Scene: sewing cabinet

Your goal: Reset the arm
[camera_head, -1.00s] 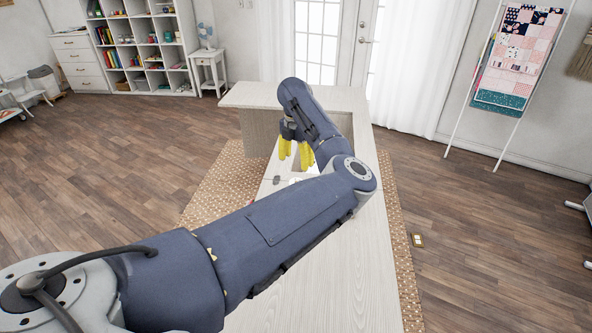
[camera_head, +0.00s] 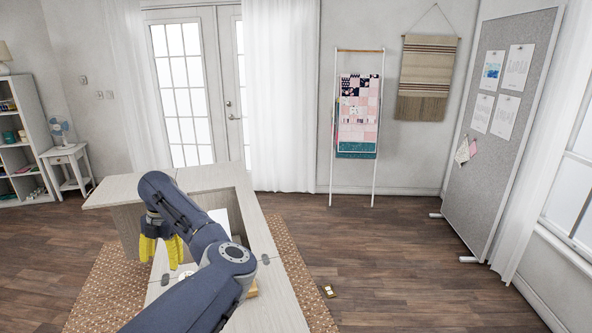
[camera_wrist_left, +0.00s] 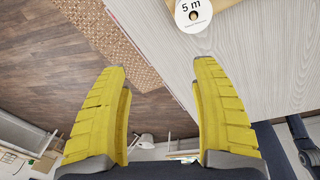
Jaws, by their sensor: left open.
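My left arm comes in from the lower left in the head view, and its left gripper (camera_head: 160,250) with yellow fingers hangs over the left side of the pale wooden cabinet top (camera_head: 285,312). In the left wrist view the two yellow fingers of the left gripper (camera_wrist_left: 160,66) stand wide apart with nothing between them. A white round label marked "5 m" (camera_wrist_left: 193,14) shows at the top edge of that view, on or beside a tan item on the pale top. My right gripper is in neither view.
A patterned rug (camera_head: 100,290) lies under the cabinet. A quilt ladder (camera_head: 357,125) and a grey pinboard (camera_head: 500,135) stand beyond, to the right. A small white side table (camera_head: 66,165) stands at the left. The wooden floor (camera_head: 420,270) on the right is mostly clear.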

